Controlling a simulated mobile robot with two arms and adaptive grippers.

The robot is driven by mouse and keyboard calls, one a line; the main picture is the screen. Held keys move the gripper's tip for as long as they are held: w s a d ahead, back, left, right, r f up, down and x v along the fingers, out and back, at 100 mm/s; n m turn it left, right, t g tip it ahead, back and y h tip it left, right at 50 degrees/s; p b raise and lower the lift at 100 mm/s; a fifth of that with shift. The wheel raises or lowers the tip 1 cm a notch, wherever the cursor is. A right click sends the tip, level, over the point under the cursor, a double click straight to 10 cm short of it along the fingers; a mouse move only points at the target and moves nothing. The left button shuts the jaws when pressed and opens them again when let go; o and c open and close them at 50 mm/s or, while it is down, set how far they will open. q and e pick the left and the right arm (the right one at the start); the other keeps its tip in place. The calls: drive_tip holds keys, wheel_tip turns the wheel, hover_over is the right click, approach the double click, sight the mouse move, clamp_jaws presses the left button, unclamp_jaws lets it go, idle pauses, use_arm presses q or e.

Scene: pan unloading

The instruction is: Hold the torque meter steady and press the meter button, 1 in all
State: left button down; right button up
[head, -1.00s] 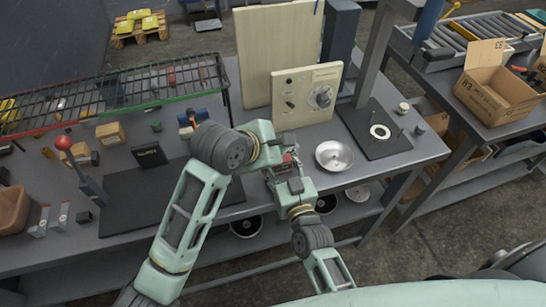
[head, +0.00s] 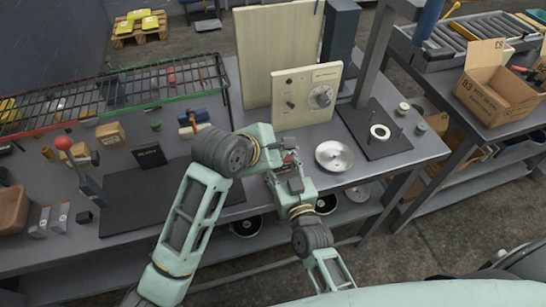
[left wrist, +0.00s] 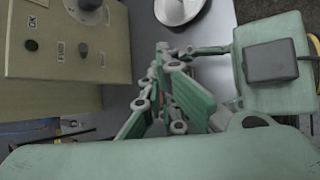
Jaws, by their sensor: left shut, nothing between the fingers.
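A cream panel (head: 305,112) with a round grey dial and two dark buttons stands upright on the bench. It is the only meter-like thing I can make out. In the left wrist view the panel (left wrist: 55,72) shows close at the left, with its dial and labelled buttons. My left gripper (left wrist: 158,100) is shut and empty, right of the panel and apart from it. In the head view the left gripper (head: 288,160) is largely hidden among the arms. My right gripper (left wrist: 178,48) reaches in from the right beside the left one; its finger opening is unclear.
A shiny round dish (head: 334,156) lies just right of the grippers. A dark stand base (head: 385,143) with a white ring is farther right. A wire rack (head: 120,92), small boxes and a dark mat (head: 130,205) occupy the left bench. The bench's front edge is below the arms.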

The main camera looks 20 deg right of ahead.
use_arm(q)
drive_tip(key=shift+f, duration=0.7)
use_arm(e)
drive_tip(key=shift+f, duration=0.15)
use_arm(q)
drive_tip(key=shift+a+f, duration=0.2)
drive_tip(key=shift+a, duration=0.05)
use_arm(e)
drive_tip(key=shift+s+d, duration=0.1)
use_arm(q)
drive_tip(key=shift+w+a+r, duration=0.1)
drive_tip(key=shift+a+r, duration=0.05)
drive_tip(key=shift+r, duration=1)
